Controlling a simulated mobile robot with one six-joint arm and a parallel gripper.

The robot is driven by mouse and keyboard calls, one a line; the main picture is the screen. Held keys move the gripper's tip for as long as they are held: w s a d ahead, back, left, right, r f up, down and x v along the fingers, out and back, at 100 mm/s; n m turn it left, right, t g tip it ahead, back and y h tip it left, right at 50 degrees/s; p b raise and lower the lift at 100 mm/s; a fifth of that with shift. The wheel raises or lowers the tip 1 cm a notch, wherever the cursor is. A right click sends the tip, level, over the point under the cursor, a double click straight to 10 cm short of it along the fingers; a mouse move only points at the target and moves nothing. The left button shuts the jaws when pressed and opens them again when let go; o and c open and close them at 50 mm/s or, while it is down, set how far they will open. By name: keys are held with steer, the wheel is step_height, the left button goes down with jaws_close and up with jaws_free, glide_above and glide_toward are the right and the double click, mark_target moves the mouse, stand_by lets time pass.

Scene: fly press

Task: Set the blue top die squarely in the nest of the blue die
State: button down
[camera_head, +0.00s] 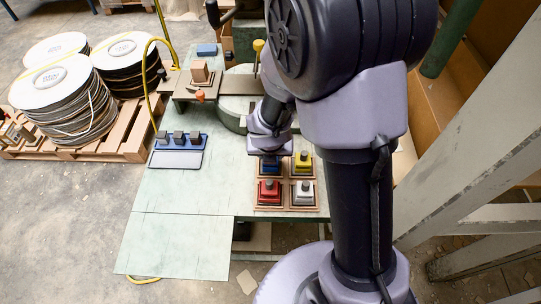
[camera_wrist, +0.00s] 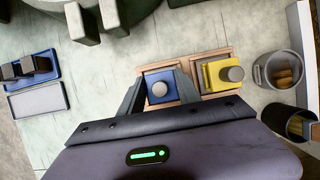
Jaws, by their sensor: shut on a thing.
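In the wrist view the blue top die (camera_wrist: 158,101), a blue square with a round grey knob, lies between the fingers of my gripper (camera_wrist: 160,91), which is shut on it. It appears within the outline of a wooden-rimmed tray (camera_wrist: 150,70), over the blue die's place. The blue die beneath is mostly hidden, so I cannot tell whether the top die is seated or still above the nest. In the head view my gripper (camera_head: 271,154) is low over the blue die (camera_head: 269,174) at the back left of a group of dies.
The yellow die (camera_wrist: 214,76) stands close right of my gripper. Red (camera_head: 269,190) and white (camera_head: 303,192) dies stand in front. Two cups (camera_wrist: 277,71) (camera_wrist: 288,122) are further right. A blue tray (camera_head: 180,146) with grey blocks is left; the front bench is clear.

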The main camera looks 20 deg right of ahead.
steer(key=shift+f, duration=0.1)
steer(key=c, duration=0.9)
jaws_free()
steer(key=shift+o, duration=0.2)
steer(key=s+d+r+m+h+p, duration=0.1)
steer(key=s+r+m+p, duration=0.2)
steer(key=r+m, duration=0.4)
steer(key=s+d+r+m+t+p, duration=0.1)
steer(key=s+d+r+m+p, duration=0.3)
steer(key=r, duration=0.6)
steer(key=s+a+r+m+h+p, duration=0.1)
steer(key=s+r+m+p, duration=0.1)
steer(key=r+m, duration=0.6)
steer(key=s+a+r+m+y, duration=0.5)
steer(key=s+a+r+m, duration=0.4)
steer(key=m, duration=0.9)
step_height(320, 180, down, 6)
steer(key=d+b, duration=0.1)
steer(key=b, duration=0.4)
steer(key=shift+s+t, duration=0.3)
steer(key=shift+s, duration=0.15)
